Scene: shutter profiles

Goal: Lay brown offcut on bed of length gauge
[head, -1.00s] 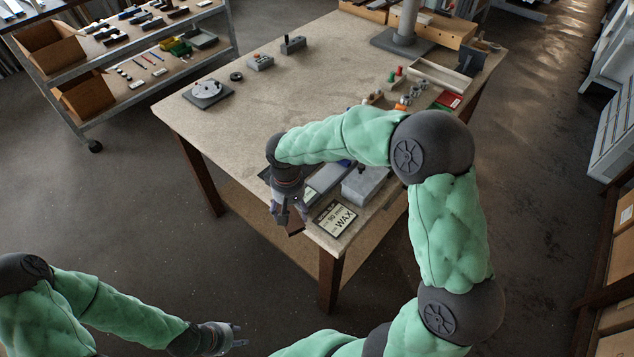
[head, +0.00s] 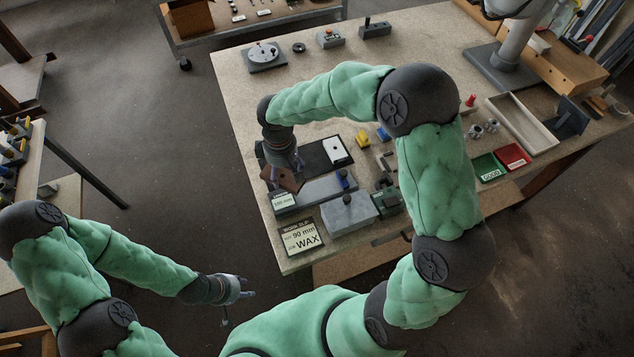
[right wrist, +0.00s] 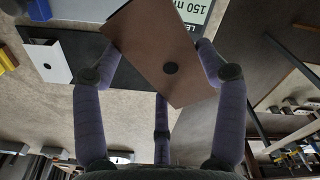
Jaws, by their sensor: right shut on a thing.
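The brown offcut (head: 281,179) is a flat brown plate with a dark round spot. My right gripper (head: 284,167) is shut on it and holds it tilted, near the labelled end of the length gauge. A gap between offcut and bed cannot be judged. My left gripper (head: 243,290) is open and empty, off the table.
Green (head: 488,167) and red (head: 513,156) trays stand right.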

